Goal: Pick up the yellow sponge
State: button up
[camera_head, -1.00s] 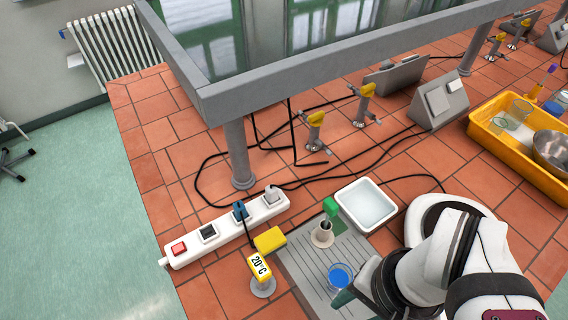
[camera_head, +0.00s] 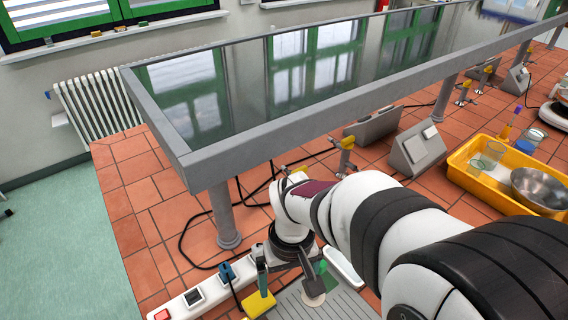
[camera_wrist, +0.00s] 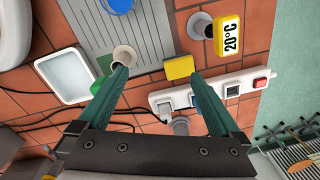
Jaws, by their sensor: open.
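The yellow sponge (camera_head: 258,304) lies at the left edge of the grey ribbed drainboard (camera_head: 290,306), near the power strip. It is near the bottom edge of the head view and partly cut off or covered there. In the wrist view the sponge (camera_wrist: 179,68) shows whole, lying flat between the drainboard and the power strip. My gripper (camera_wrist: 159,76) is open and empty, its two green fingers spread. The sponge appears just beyond the fingertips, nearer the right finger. In the head view my gripper (camera_head: 287,284) is above the sponge's right side, not visibly touching it.
A white power strip (camera_wrist: 210,90) with plugs lies beside the sponge. A yellow 20°C display (camera_wrist: 228,36) stands close by. A beige cup (camera_wrist: 124,55) and a white tray (camera_wrist: 63,75) are left of it. A glass-topped shelf (camera_head: 190,165) on posts rises behind.

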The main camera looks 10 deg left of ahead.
aim_at(259, 300)
jog(key=w+a+f+n, duration=0.1)
jog(key=a+f, duration=0.1)
jog(key=a+f+n, duration=0.1)
jog(key=a+f, duration=0.1)
jog(key=a, duration=0.1)
jog(key=w+a+f+n, duration=0.1)
jog(key=a+f+n, duration=0.1)
jog(key=f, duration=0.1)
jog(key=shift+w+a, duration=0.25)
jog(key=shift+w, duration=0.05)
jog(key=f, duration=0.5)
jog(key=s+f, duration=0.1)
jog(key=f, duration=0.1)
jog(key=shift+d+f, duration=0.2)
jog(key=shift+d, duration=0.15)
jog(key=c, duration=1.1)
jog(key=shift+r, duration=0.2)
jog(key=shift+r, duration=0.35)
jog(key=shift+s+a+r, duration=0.2)
jog(key=shift+s+r, duration=0.05)
jog(key=shift+r, duration=0.4)
jog(key=shift+s+a+r, duration=0.2)
jog(key=shift+r, duration=0.4)
jog(key=s+a, duration=1.2)
